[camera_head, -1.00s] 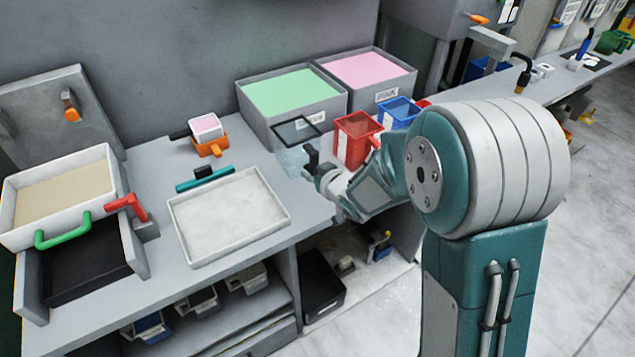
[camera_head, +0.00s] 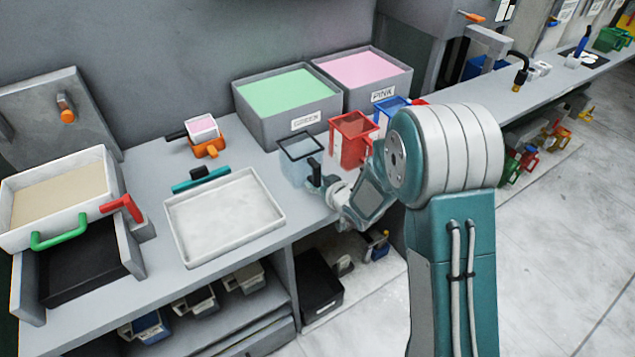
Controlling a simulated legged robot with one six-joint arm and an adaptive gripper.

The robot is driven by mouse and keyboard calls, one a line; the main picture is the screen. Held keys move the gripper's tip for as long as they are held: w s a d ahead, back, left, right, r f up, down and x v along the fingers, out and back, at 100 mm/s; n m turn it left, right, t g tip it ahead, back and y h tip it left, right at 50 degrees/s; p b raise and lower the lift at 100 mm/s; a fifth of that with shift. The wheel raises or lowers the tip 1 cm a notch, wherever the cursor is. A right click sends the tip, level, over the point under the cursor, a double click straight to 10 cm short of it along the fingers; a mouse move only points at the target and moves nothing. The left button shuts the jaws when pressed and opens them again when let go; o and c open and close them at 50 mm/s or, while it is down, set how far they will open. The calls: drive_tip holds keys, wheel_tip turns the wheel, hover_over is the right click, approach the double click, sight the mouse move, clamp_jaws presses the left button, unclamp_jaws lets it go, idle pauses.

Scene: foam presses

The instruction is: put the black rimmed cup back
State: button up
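The black rimmed cup (camera_head: 292,172) is clear and see-through, with a square black rim. It is at the front of the counter, right of the white tray, and looks about upright. My gripper (camera_head: 317,181) is at its right side, at the black handle, and appears shut on it. The fingers are small and partly hidden, and I cannot tell whether the cup's base touches the counter.
Red cups (camera_head: 352,140) and a blue cup (camera_head: 393,112) stand close to the right. The green foam bin (camera_head: 305,122) and pink foam bin (camera_head: 383,96) are behind. A white tray (camera_head: 268,235) lies left. An orange cup (camera_head: 208,147) stands farther back.

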drive_tip(key=s+d+r+m+g+h, duration=0.1)
drive_tip(key=s+d+r+m+h, duration=0.45)
drive_tip(key=s+d+r, duration=1.1)
drive_tip(key=s+r+g+h, duration=0.1)
drive_tip(key=s+r+g, duration=0.1)
drive_tip(key=s, duration=0.6)
drive_tip(key=s+d+r+m+g+h, duration=0.1)
drive_tip(key=s+r+g, duration=0.1)
drive_tip(key=s, duration=0.6)
drive_tip(key=shift+s+d+r+g, duration=0.2)
drive_tip(key=shift+s+g, duration=0.1)
drive_tip(key=shift+s, duration=0.1)
